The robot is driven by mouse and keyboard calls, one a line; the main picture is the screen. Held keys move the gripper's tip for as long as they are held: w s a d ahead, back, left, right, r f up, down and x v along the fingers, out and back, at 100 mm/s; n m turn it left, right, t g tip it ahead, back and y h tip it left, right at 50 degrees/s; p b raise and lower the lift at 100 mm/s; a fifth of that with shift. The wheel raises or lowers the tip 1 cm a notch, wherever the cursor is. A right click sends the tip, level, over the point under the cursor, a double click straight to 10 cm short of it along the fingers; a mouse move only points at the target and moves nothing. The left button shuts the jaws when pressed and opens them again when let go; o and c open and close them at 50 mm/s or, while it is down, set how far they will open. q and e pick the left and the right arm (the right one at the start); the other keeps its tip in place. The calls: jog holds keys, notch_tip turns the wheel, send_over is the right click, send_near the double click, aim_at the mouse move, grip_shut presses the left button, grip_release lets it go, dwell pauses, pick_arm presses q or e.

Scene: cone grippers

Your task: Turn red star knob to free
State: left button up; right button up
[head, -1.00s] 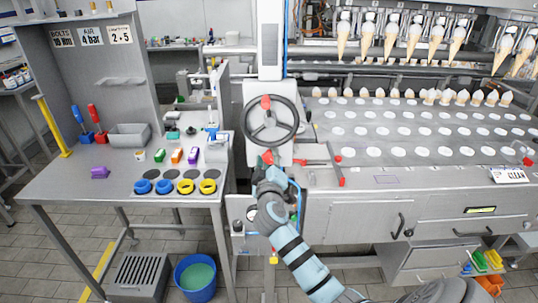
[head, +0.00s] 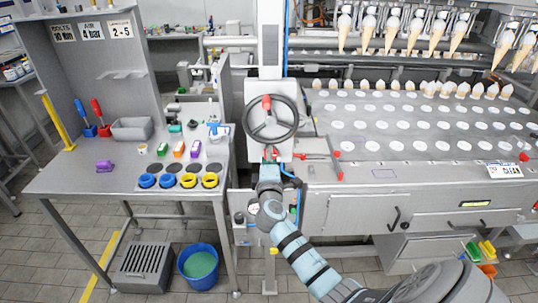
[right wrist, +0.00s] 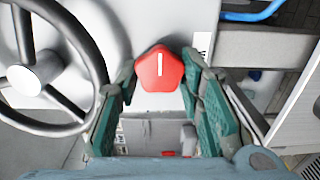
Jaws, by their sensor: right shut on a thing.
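The red star knob (right wrist: 160,72) shows in the right wrist view between the two green fingers of my right gripper (right wrist: 160,88). Its white line points nearly straight up in that view. The right gripper is shut on the knob. In the head view my right gripper (head: 271,160) reaches up to the machine's white column just below the black handwheel (head: 288,132). The gripper mostly hides the knob there. Any labels for the knob's positions cannot be read. My left gripper is in neither view.
The handwheel (right wrist: 77,118) is close on the left of the gripper in the wrist view. A red-tipped bar frame (head: 338,168) lies right of the gripper. The steel table (head: 60,182) with coloured rings stands left, and a blue bucket (head: 185,268) is on the floor.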

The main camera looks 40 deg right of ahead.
dwell(0.5)
jog(key=o, duration=1.1)
jog(key=shift+o, duration=0.2)
jog(key=v, duration=1.2)
jog(key=shift+w, duration=0.15)
jog(key=shift+a, duration=0.1)
